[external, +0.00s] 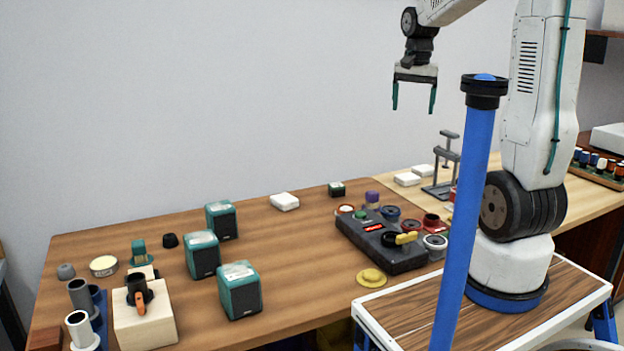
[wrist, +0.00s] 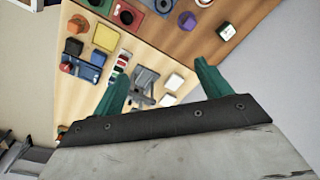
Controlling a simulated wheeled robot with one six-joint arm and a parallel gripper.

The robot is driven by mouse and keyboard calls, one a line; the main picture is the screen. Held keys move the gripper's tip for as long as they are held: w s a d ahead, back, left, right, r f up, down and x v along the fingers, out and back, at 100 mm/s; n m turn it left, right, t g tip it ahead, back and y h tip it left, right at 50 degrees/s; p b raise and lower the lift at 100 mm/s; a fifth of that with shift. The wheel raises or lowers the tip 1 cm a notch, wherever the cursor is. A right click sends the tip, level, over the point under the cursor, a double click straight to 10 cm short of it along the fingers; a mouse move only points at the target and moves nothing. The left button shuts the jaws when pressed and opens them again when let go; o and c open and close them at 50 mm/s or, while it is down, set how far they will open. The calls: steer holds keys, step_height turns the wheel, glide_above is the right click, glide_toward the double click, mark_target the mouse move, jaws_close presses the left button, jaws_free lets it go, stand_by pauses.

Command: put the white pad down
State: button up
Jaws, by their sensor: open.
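A white pad (external: 285,201) lies flat on the brown table, toward its back edge. Two similar white pads (external: 407,179) (external: 423,170) lie on the lighter table beside a grey clamp-like stand; two white pads also show in the wrist view (wrist: 174,82) (wrist: 168,100). Which one the task means I cannot tell. My gripper (external: 414,110) is high above the tables, pointing down, with its green fingers spread and nothing between them. In the wrist view its two fingers (wrist: 162,72) are also apart and empty.
Three teal speaker boxes (external: 221,220) (external: 202,254) (external: 240,290) stand on the brown table. A dark control box (external: 380,245) with knobs is at its right. A small green-black box (external: 337,188) stands near the back. The grey stand (external: 443,165) rises by the pads. A blue post (external: 465,220) stands in front.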

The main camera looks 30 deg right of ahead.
steer(key=s+a+f+n, duration=0.1)
steer(key=s+a+n, duration=0.3)
steer(key=s, duration=0.8)
steer(key=s+a+f+n, duration=0.1)
steer(key=s+a+n, duration=0.3)
steer(key=s, duration=0.8)
steer(key=shift+n+t, duration=0.3)
steer(key=shift+n, duration=0.1)
